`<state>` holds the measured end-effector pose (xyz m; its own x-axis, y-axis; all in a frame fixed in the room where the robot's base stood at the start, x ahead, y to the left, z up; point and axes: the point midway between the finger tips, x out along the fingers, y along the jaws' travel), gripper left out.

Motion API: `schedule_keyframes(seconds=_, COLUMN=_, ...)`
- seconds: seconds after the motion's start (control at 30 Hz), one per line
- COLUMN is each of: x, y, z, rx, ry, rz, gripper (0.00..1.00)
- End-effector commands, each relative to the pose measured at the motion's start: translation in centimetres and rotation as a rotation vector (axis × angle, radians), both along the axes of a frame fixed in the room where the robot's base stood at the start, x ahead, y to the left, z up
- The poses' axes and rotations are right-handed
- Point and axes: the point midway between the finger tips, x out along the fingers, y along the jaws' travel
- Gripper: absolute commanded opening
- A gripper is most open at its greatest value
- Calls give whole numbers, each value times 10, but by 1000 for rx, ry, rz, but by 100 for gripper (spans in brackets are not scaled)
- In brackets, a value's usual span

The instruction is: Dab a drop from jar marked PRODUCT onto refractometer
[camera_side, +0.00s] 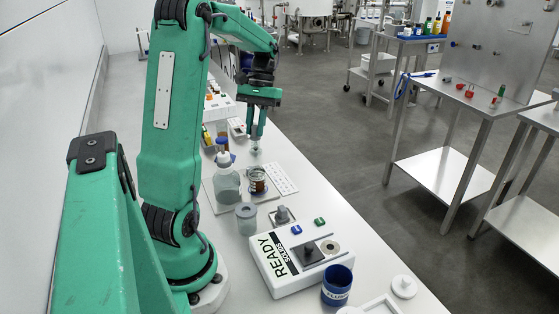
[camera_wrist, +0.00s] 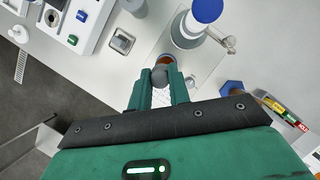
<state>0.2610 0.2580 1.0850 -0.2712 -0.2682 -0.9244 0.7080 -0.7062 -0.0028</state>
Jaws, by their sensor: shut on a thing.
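My gripper (camera_side: 256,136) points down and is shut on a slim tool with a rounded grey top (camera_wrist: 160,74); the tool's lower end is hard to make out. The gripper is above a small glass jar of amber-brown liquid (camera_side: 257,186), whose marking I cannot read. In the wrist view the jar (camera_wrist: 186,62) shows partly, just beyond the held tool. I cannot tell whether the tool touches the liquid. The refractometer (camera_side: 283,284) is a white box nearer the side camera, with a READY display, a grey block and a round metal-rimmed well on top.
A dark blue cup (camera_side: 337,288) stands at the refractometer's near right. A small grey block on a plate (camera_side: 282,215) lies behind the refractometer. A white perforated strip (camera_side: 281,180) lies right of the jar.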

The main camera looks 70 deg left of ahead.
Motion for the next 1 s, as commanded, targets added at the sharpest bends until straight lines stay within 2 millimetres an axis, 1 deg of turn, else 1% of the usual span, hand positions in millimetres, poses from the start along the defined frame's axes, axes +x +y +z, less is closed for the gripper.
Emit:
schedule_keyframes(seconds=0.27, x=0, y=0, z=-10, rx=-1, ry=1, rz=0, gripper=0)
schedule_keyframes(seconds=1.0, x=0, y=0, z=-51, rx=-1, ry=1, rz=0, gripper=0)
